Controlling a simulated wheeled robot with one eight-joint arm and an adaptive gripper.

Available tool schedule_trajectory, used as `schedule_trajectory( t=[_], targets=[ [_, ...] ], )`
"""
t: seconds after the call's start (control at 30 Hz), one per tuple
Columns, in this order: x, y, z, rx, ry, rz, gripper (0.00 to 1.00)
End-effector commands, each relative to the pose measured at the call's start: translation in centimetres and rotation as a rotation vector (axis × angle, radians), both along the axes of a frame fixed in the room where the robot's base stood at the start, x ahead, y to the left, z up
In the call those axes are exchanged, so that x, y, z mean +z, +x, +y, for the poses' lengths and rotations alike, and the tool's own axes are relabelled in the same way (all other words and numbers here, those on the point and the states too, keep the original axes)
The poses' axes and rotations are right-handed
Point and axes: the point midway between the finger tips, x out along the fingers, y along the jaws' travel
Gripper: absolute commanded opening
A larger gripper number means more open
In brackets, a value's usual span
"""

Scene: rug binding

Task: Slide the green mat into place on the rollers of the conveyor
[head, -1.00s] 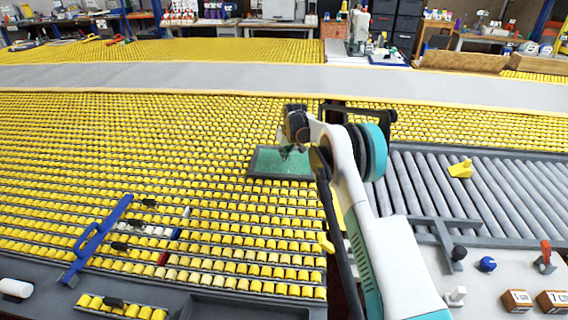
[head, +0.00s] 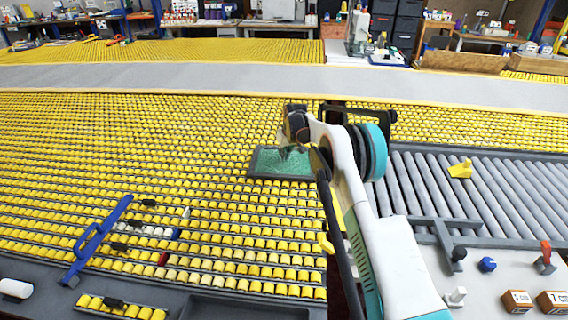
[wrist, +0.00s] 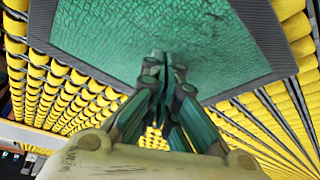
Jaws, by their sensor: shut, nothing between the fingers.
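The green mat (head: 272,164) has a dark grey border and lies on the yellow rollers near the middle of the head view. My arm hides its right part. In the wrist view the mat (wrist: 120,40) fills the upper middle, with rollers showing on both sides. My gripper (wrist: 162,60) is shut and empty, its fingertips over the mat's green surface near the border closest to the wrist. I cannot tell whether the tips touch it. In the head view my gripper (head: 288,152) is above the mat, partly hidden by my wrist.
Yellow rollers (head: 120,150) spread widely left of the mat. A blue-handled tool (head: 98,240) lies on them at lower left. A long grey strip (head: 200,76) crosses behind. Grey rollers (head: 500,195) with a yellow piece (head: 461,169) are at right. A control panel (head: 480,285) sits at lower right.

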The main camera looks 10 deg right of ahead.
Motion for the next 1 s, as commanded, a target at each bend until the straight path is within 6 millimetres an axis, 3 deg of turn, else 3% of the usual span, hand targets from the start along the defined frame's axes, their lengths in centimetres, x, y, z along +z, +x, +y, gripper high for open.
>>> schedule_trajectory(
  t=[0.77, 1.0],
  targets=[
    [-1.1, 0.0, 0.0, 0.0, 0.0, 0.0, 0.0],
    [-1.0, -0.2, -0.8, -0.001, 0.0, 0.0, 0.0]
  ],
)
